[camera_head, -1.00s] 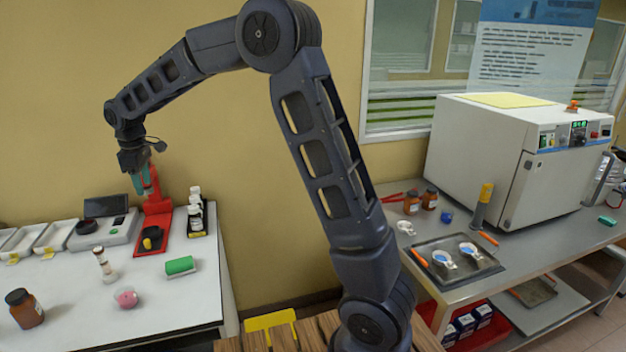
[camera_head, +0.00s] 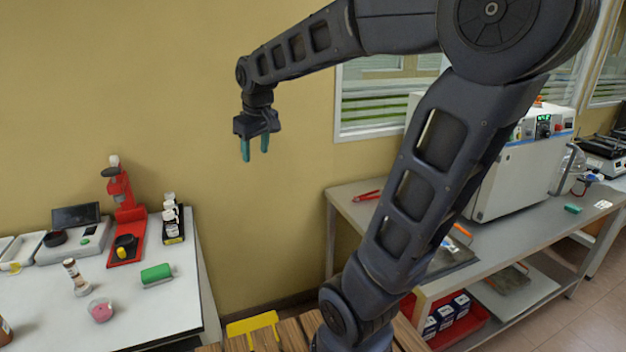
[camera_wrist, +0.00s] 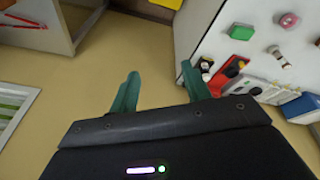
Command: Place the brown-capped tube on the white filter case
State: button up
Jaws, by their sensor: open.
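A small pale tube with brown on it (camera_head: 76,277), which looks like the brown-capped tube, stands on the white left table. It also shows in the wrist view (camera_wrist: 280,57) at the upper right. I cannot pick out a white filter case with certainty; part of the right bench is hidden behind my arm. My gripper (camera_head: 255,158) is open and empty, its teal fingers pointing down in front of the yellow wall, in the gap between the two tables.
The steel right bench (camera_head: 350,205) holds red tongs (camera_head: 367,196) and a large white oven (camera_head: 520,180).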

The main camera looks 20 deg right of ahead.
jog(key=s+d+f+m, duration=0.2)
jog(key=s+d+m, duration=0.1)
jog(key=s+d, duration=0.2)
jog(key=s+d+f+m+t, duration=0.1)
jog(key=s+d+f+m, duration=0.1)
jog(key=s+d, duration=0.4)
jog(key=s+f, duration=0.1)
jog(key=s, duration=0.1)
jog(key=shift+s+m, duration=0.4)
